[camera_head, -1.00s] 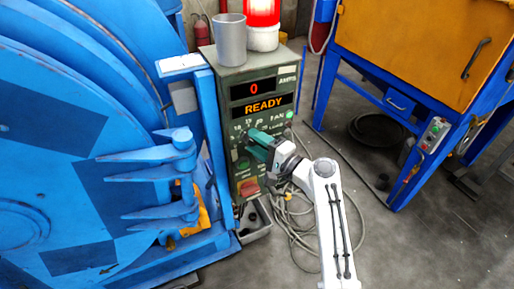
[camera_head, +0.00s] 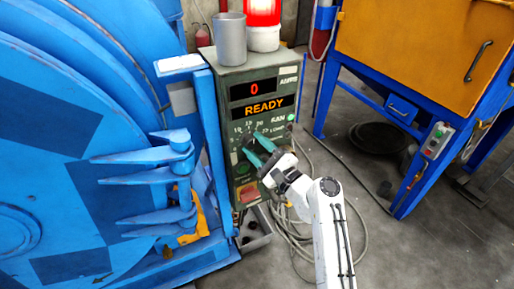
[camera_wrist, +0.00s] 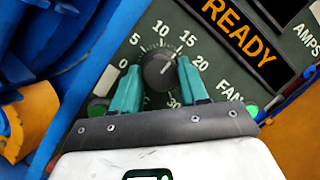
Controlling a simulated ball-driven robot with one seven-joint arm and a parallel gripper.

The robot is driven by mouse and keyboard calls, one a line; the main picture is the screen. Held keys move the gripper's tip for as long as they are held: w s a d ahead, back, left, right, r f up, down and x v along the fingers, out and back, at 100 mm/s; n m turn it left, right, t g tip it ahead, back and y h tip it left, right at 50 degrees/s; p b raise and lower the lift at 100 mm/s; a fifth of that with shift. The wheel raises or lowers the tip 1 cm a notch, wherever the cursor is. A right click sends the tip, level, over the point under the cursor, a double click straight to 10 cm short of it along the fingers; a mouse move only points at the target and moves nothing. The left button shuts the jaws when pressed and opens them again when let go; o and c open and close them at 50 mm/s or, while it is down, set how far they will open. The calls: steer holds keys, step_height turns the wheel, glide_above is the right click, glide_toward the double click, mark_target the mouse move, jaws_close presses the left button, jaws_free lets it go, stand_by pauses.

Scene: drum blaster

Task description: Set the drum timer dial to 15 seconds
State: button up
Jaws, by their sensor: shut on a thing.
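The timer dial (camera_wrist: 158,70) is a round black knob on the dark green control box (camera_head: 243,182). Its scale runs from 0 at the left through 5, 10, 15 and 20 to 30 below. A pale line on the knob points up and right, roughly toward the 15. My gripper (camera_wrist: 159,70) is shut on the dial, with one teal finger at each side of it. In the head view, the gripper (camera_head: 258,152) reaches the box front from the lower right. The fingers hide part of the lower scale.
The display (camera_head: 264,106) reads READY, with a red 0 above. A grey cup (camera_head: 230,42) and lit red beacon (camera_head: 263,25) stand on the box. The blue drum machine (camera_head: 60,150) is close at the left. Cables lie on the floor below.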

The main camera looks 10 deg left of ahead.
steer(key=shift+d+f, duration=0.1)
steer(key=shift+f, duration=0.05)
steer(key=o, duration=1)
steer(key=shift+o, duration=0.2)
steer(key=v, duration=1)
steer(key=shift+s+d+p, duration=0.25)
steer(key=shift+s+p, duration=0.05)
steer(key=shift+p, duration=0.05)
